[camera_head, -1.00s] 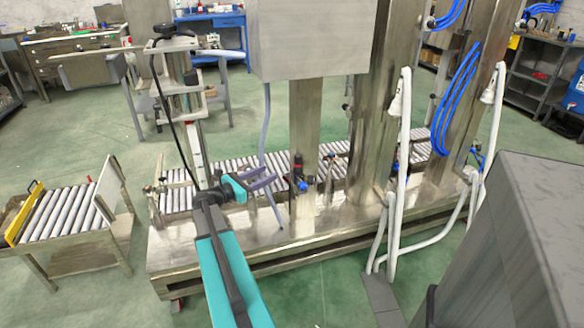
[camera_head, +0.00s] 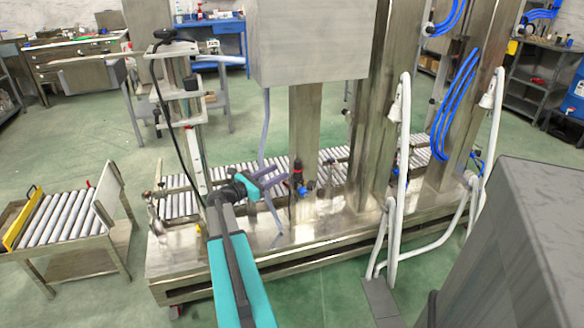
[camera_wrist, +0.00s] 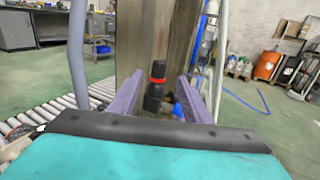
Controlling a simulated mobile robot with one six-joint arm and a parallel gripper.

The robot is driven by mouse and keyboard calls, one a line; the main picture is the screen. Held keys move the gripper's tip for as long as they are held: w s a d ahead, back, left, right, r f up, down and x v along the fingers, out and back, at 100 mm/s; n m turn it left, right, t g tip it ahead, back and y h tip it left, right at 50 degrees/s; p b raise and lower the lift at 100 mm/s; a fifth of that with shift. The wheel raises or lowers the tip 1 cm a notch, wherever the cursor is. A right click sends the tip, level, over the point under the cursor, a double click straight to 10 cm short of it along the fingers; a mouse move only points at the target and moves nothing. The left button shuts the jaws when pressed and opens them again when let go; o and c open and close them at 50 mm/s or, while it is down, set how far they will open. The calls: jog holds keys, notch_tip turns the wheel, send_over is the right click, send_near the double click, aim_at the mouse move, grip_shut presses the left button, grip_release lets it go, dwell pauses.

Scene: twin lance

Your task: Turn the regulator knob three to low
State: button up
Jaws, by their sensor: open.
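A regulator (camera_head: 298,170) with a black knob, a red ring and blue parts below stands upright by the steel column above the conveyor. It shows in the wrist view (camera_wrist: 157,84), between the two purple fingers and beyond them. No number or low mark can be read on it, so I cannot tell whether it is knob three. My gripper (camera_head: 284,174) is open and empty, just left of the regulator in the head view. Its fingers also show in the wrist view (camera_wrist: 160,80), apart on either side of the knob, with no visible contact.
A steel column (camera_head: 305,125) rises behind the regulator, under a grey cabinet (camera_head: 310,40). A grey-purple hose (camera_head: 265,125) hangs left of it. A roller conveyor (camera_head: 235,176) runs behind. White bent pipes (camera_head: 403,150) and wider columns stand to the right.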

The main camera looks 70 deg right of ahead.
aim_at(295, 164)
jog(key=x, duration=0.8)
jog(key=shift+s+d, duration=0.15)
jog(key=shift+d, duration=0.15)
